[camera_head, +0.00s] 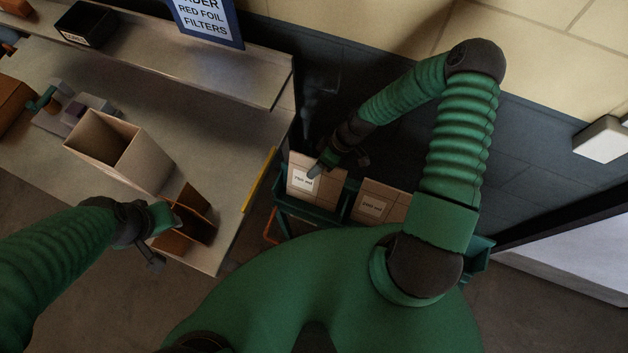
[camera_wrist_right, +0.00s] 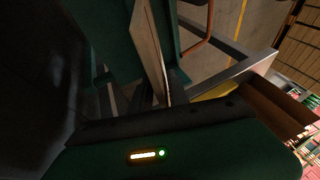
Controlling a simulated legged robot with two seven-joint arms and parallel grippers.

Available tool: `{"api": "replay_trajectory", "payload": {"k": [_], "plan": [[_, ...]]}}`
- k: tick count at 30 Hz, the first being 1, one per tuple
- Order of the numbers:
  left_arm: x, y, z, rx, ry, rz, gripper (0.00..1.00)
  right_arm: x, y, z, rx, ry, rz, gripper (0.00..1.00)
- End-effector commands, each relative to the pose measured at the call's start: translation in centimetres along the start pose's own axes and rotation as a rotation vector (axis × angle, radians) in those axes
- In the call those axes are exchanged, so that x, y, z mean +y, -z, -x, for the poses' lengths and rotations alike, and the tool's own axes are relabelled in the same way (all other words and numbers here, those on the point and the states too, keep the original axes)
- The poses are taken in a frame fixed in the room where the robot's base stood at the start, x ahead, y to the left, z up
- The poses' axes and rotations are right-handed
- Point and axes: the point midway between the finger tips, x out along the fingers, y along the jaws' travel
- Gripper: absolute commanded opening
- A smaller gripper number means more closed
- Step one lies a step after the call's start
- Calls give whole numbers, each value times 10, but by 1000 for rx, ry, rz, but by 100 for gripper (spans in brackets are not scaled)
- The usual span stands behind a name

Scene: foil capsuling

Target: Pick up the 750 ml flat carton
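The flat carton labelled 750 ml (camera_head: 301,188) stands in the left part of a dark green bin below my right arm. Its pale tan face and white label point up toward my head. My right gripper (camera_head: 318,170) is at the carton's upper right, with its pale tip over the label's edge. Whether it touches or grips the carton is unclear. In the right wrist view, a thin tan cardboard sheet (camera_wrist_right: 152,50) shows edge-on just beyond the gripper body; the fingers are hidden. My left gripper (camera_head: 165,220) is beside the brown divider (camera_head: 196,218) on the bench.
A second labelled carton (camera_head: 383,204) stands in the bin's right part. The green bin (camera_head: 318,212) has raised walls. The metal bench (camera_head: 222,140) carries an open tan box (camera_head: 140,160) and a small device (camera_head: 75,112). A yellow strip (camera_head: 259,180) marks the bench's right edge.

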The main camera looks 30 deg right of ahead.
Motion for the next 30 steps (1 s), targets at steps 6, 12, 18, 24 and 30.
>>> {"api": "replay_trajectory", "payload": {"k": [6,12,18,24,30], "plan": [[0,0,0,0,0,0,36,1,0,0,0,-2,0,0],[0,0,0,0,0,0,36,2,0,0,0,-3,0,0],[0,0,0,0,0,0,36,2,1,0,1,-4,0,0],[0,0,0,0,0,0,36,3,1,0,1,-6,0,0],[0,0,0,0,0,0,36,3,1,0,2,-7,-1,0]]}}
